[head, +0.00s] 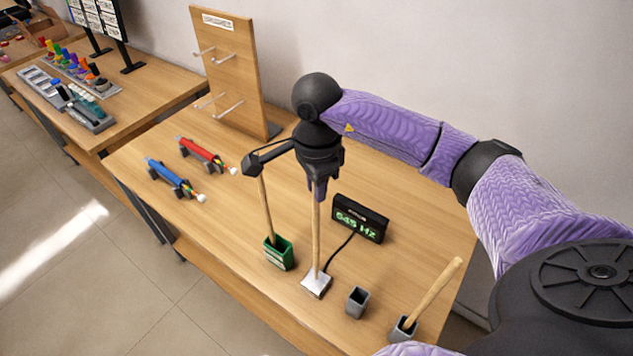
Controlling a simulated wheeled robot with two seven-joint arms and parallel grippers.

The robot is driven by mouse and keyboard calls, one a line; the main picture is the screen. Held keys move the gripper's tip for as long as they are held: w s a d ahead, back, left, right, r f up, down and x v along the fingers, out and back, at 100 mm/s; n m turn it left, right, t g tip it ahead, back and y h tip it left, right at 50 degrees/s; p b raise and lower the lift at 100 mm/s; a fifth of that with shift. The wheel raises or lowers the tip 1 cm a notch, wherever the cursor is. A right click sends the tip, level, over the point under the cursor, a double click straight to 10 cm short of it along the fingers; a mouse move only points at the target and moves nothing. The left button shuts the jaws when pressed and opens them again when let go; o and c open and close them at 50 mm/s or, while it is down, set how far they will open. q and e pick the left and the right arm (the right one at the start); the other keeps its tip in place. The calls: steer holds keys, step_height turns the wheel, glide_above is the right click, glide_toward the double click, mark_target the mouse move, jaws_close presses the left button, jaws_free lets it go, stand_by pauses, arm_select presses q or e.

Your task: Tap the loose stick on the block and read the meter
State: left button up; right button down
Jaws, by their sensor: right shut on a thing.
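My right gripper (318,192) is shut on the top of an upright wooden stick (316,232). The stick's lower end meets the silver block (316,285), seemingly touching it. The black meter (361,217) stands just behind, cabled toward the block; its green display seems to read 545 Hz, though the first digit is blurred. A second stick (266,212) stands in a green holder (279,254) left of the block. A third stick (434,290) leans in a grey cup (403,330) at the right. My left gripper is out of view.
An empty grey cup (357,302) stands right of the block. A wooden pegboard (229,65) rises at the back. The table's front left is clear.

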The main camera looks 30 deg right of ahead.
step_height(320, 180, up, 4)
steer(key=p, duration=0.3)
steer(key=shift+r, duration=0.25)
steer(key=shift+f, duration=0.1)
stand_by(0.6)
